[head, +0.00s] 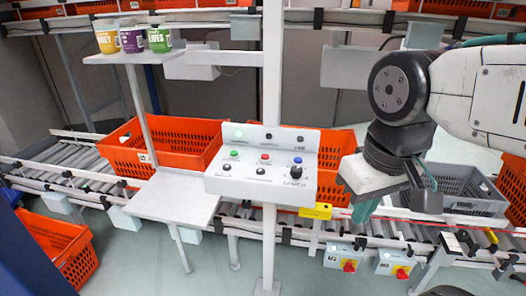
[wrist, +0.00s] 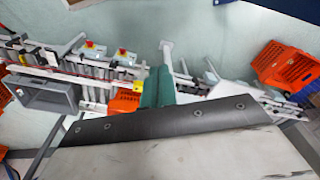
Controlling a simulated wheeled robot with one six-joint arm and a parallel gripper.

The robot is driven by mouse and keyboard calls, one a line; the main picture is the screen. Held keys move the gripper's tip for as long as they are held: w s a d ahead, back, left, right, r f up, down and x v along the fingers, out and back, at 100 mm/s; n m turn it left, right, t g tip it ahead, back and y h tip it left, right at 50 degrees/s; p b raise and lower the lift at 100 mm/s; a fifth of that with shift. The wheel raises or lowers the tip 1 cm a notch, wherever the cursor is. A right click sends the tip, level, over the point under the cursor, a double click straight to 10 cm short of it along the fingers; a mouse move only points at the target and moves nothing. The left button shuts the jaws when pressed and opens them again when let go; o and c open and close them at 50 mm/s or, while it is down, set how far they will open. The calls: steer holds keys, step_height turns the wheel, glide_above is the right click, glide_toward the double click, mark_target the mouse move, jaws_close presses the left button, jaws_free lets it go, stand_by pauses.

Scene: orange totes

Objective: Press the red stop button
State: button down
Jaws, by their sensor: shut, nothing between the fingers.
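A white control panel (head: 262,172) stands on a post in the middle of the head view. A small red button (head: 265,157) sits on it between a green button (head: 234,154) and a blue button (head: 297,161). Black knobs lie in front of them, and a green light glows on the upper part. My gripper (head: 366,210) is right of the panel, apart from it, with its teal fingers pointing down. It is shut and empty. The shut fingers (wrist: 157,88) also show in the wrist view. The panel's buttons cannot be made out there.
Orange totes (head: 165,143) and a grey tote (head: 464,190) rest on the roller conveyor behind. A shelf (head: 132,57) with several cups is at upper left. Space before the panel looks clear.

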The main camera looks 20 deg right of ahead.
steer(key=m+t+y, duration=0.2)
steer(key=t+y, duration=0.3)
steer(key=t, duration=0.1)
glide_above(268, 157)
steer(key=shift+r, duration=0.3)
steer(key=shift+f, duration=4.45)
steer(key=shift+f, duration=0.1)
steer(key=shift+f, duration=0.3)
